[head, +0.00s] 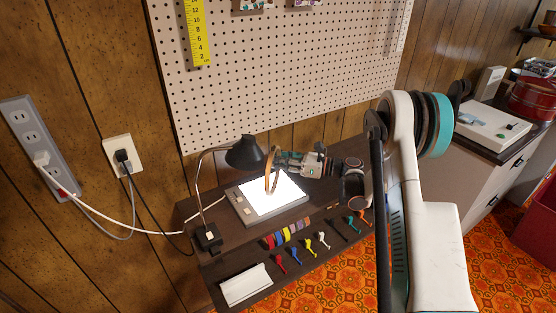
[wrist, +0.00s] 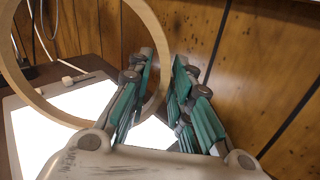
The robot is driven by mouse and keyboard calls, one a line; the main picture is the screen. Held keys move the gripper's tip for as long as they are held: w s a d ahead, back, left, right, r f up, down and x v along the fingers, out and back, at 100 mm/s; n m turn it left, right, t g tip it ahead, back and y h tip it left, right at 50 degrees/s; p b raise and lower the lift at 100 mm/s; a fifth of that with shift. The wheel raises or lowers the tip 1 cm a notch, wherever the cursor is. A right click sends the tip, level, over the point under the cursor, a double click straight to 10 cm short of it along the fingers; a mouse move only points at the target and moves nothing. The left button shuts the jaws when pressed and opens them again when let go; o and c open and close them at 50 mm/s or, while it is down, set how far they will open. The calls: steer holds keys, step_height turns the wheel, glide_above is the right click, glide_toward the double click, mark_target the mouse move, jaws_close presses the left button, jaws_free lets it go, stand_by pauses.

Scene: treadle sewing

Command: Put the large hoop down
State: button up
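The large hoop (head: 268,184) is a pale wooden ring, standing upright on edge above the bright light pad (head: 243,210) in the head view. In the wrist view the hoop (wrist: 52,108) fills the left side, and its right rim passes between my fingers. My gripper (head: 281,158) reaches in from the right, and its teal-padded fingers (wrist: 163,85) are closed around that rim. I cannot tell whether the hoop's lower edge touches the pad.
A black desk lamp (head: 245,153) stands just behind and left of the hoop. A pegboard (head: 270,75) hangs behind.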

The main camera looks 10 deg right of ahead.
steer(key=shift+r, duration=0.1)
steer(key=shift+r, duration=0.15)
steer(key=p+v, duration=0.3)
steer(key=v, duration=0.7)
steer(key=shift+s+d+p, duration=0.1)
steer(key=shift+d+p, duration=0.15)
steer(key=shift+p, duration=0.1)
steer(key=shift+s+d, duration=0.35)
steer(key=shift+d, duration=0.25)
